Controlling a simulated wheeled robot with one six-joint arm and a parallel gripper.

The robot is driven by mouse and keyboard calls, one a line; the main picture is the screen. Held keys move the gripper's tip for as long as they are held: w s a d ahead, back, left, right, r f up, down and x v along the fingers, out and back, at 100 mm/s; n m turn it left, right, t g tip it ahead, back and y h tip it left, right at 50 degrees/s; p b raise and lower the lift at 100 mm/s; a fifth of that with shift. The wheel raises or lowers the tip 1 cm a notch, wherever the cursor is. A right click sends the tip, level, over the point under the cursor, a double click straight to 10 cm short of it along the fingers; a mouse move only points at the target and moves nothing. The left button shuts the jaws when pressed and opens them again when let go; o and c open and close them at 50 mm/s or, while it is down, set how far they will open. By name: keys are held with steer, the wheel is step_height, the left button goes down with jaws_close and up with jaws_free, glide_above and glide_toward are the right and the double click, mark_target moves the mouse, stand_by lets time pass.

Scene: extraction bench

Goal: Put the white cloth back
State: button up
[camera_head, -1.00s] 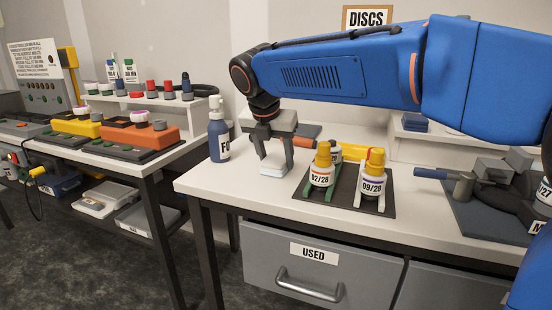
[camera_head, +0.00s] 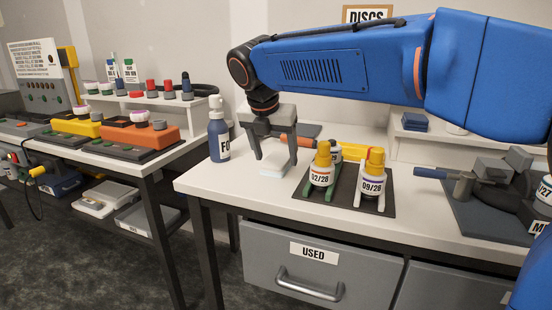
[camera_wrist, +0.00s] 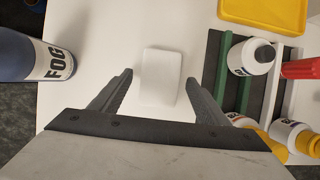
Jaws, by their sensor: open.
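The white cloth (camera_head: 277,171) is a small folded pad lying flat on the white bench top, left of the dark bottle rack. In the wrist view the cloth (camera_wrist: 160,77) shows whole as a rounded rectangle between the fingers. My gripper (camera_head: 276,161) is open above the cloth, with one finger to each side. In the wrist view my gripper's fingers (camera_wrist: 160,78) stand apart from the cloth, with a gap on both sides.
A blue FOG spray bottle (camera_head: 218,140) stands left of my gripper. The dark rack (camera_head: 341,198) with yellow-capped bottles (camera_head: 372,180) is close on the right. An orange-handled tool (camera_head: 303,141) lies behind. The bench's front edge and USED drawer (camera_head: 318,258) are nearer.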

steer(key=v, duration=1)
steer(key=shift+s+r, duration=0.15)
